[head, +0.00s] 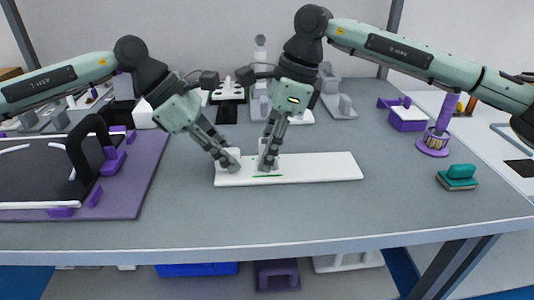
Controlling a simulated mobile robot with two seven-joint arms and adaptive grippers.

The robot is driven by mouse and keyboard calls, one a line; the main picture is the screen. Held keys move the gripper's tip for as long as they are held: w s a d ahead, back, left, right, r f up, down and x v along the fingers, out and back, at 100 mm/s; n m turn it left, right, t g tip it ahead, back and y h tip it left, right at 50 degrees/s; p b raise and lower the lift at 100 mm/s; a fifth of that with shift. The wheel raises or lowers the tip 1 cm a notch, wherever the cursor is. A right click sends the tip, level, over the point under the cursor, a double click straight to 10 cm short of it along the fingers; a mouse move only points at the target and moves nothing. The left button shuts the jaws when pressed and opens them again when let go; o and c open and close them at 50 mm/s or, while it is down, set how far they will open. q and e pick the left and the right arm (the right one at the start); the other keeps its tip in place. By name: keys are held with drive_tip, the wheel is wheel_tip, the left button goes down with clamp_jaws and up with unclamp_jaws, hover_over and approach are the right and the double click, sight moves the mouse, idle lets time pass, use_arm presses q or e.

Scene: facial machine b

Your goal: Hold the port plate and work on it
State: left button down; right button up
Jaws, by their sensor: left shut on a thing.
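The port plate (325,167) is a long white board lying on the grey table, near the middle of the head view. It has white raised parts at its left end and a short green strip (267,176) near its front edge. My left gripper (229,164) is at the plate's left end, shut on a white raised part there. My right gripper (267,163) points down over the plate just to the right of the left one. Its fingertips are close to a white part, and I cannot tell whether they are open or shut.
A purple tray (150,170) with a black panel lies at the left. A teal brush (458,177) lies at the right, near a purple stand (433,142) and a purple box (408,119). Grey and white fixtures (340,101) line the back. The table's front strip is clear.

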use_arm(q)
drive_tip(key=shift+s+a+f, duration=0.1)
drive_tip(key=shift+a+f, duration=0.05)
drive_tip(key=shift+f, duration=0.25)
use_arm(e)
drive_tip(key=shift+f, duration=0.1)
drive_tip(key=shift+c, duration=0.4)
clamp_jaws()
idle(0.4)
drive_tip(key=o, duration=0.5)
unclamp_jaws()
drive_tip(key=shift+o, duration=0.5)
drive_tip(key=shift+r, duration=3.5)
